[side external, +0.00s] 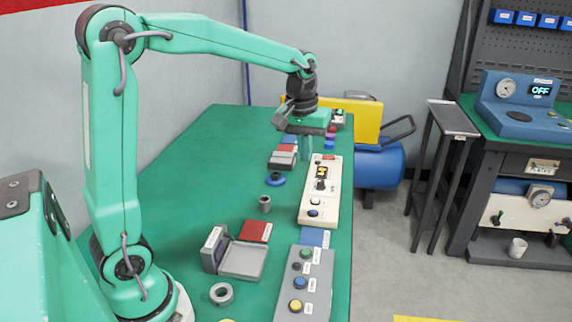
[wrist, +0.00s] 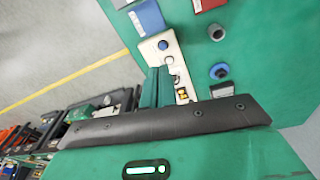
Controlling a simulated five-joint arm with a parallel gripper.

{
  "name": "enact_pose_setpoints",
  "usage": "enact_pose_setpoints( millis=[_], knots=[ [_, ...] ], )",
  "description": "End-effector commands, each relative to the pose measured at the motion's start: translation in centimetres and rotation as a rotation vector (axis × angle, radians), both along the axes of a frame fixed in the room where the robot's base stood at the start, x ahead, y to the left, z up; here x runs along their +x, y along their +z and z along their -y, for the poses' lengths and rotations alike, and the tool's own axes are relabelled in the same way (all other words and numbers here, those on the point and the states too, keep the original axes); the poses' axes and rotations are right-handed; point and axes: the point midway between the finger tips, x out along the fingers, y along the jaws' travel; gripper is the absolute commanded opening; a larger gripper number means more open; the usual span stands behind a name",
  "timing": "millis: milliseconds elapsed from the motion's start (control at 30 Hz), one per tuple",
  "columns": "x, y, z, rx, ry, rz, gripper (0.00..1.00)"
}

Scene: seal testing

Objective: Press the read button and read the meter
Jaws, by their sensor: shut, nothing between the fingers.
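The meter is a cream box (side external: 328,208) with a small lit yellow display (side external: 321,172), a dark knob (side external: 320,185), a white button (side external: 316,203) and a blue button (side external: 314,213). The display digits are too small to read, and I cannot tell which button is the read button. My gripper (side external: 306,158) is shut and empty, pointing down near the far end of the box. In the wrist view, the gripper (wrist: 157,82) overlaps the box's edge, with the blue button (wrist: 163,45) and display (wrist: 182,94) visible. The fingertips' contact with anything cannot be told.
A grey button box (side external: 318,270) stands at the front right of the green table (side external: 180,180). An open grey case (side external: 240,260), a red block (side external: 254,231), a metal ring (side external: 221,294) and a blue-based knob (side external: 275,179) stand to the left. A separate bench unit (side external: 515,110) reads OFF.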

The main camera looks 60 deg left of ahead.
Motion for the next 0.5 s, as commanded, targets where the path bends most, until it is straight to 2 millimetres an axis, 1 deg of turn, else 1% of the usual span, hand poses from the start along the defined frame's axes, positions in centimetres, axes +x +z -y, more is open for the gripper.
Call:
enact_pose_setpoints(
  millis=[100,300,500],
  knots=[
    [1.6,-1.3,-0.6,-0.007,0.047,-0.031,0.0],
    [3.7,-3.2,-1.6,-0.018,0.12,-0.075,0.0],
    [5.0,-4.7,-2.2,-0.023,0.166,-0.104,0.0]
  ],
)
